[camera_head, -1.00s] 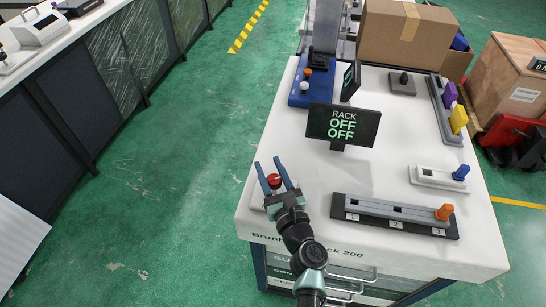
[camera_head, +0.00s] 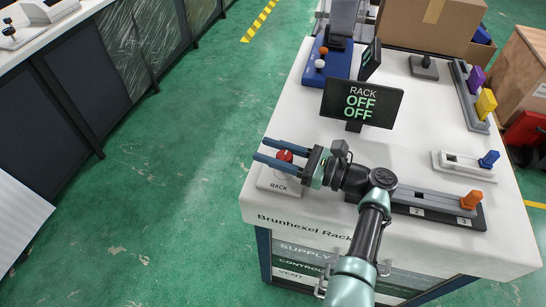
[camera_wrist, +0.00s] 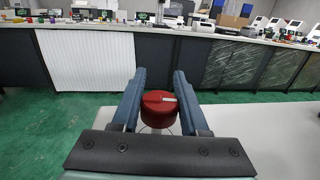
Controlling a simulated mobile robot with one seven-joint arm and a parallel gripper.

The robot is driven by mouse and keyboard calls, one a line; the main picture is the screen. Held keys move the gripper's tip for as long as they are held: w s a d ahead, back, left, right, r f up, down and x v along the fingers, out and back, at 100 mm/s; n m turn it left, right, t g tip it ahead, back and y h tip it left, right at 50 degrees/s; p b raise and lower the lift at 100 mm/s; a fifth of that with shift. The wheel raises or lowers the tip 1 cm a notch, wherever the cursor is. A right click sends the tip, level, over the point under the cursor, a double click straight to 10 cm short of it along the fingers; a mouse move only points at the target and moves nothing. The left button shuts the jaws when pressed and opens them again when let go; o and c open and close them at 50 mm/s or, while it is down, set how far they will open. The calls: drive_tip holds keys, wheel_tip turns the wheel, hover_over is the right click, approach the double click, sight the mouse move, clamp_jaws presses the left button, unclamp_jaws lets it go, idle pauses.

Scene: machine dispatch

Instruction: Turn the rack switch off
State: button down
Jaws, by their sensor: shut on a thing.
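The rack switch is a red round knob (camera_head: 285,155) on a pale base marked RACK, at the near left corner of the white bench. My gripper (camera_head: 259,149) comes in from the right with its two blue fingers on either side of the knob, shut on it. In the wrist view the red knob (camera_wrist: 160,108) sits between the fingers, with a white mark on its top pointing right. The black display (camera_head: 361,103) reads RACK, OFF, OFF.
A blue box (camera_head: 325,62) with orange and white knobs stands farther back. A numbered slider (camera_head: 440,212) with an orange handle lies right of my gripper, partly hidden by my arm. A white slide switch (camera_head: 462,163) has a blue handle. Green floor is open to the left.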

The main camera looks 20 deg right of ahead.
drive_tip(key=shift+s+a+n+g+y+b, duration=0.15)
drive_tip(key=shift+n+g+y+b, duration=0.65)
drive_tip(key=shift+n+g+b, duration=0.15)
drive_tip(key=shift+r, duration=0.1)
drive_tip(key=shift+c, duration=2.1)
unclamp_jaws()
drive_tip(key=shift+a, duration=0.1)
drive_tip(key=b+v, duration=0.1)
drive_tip(key=v, duration=0.6)
drive_tip(key=shift+s+d, duration=0.1)
drive_tip(key=shift+d, duration=0.2)
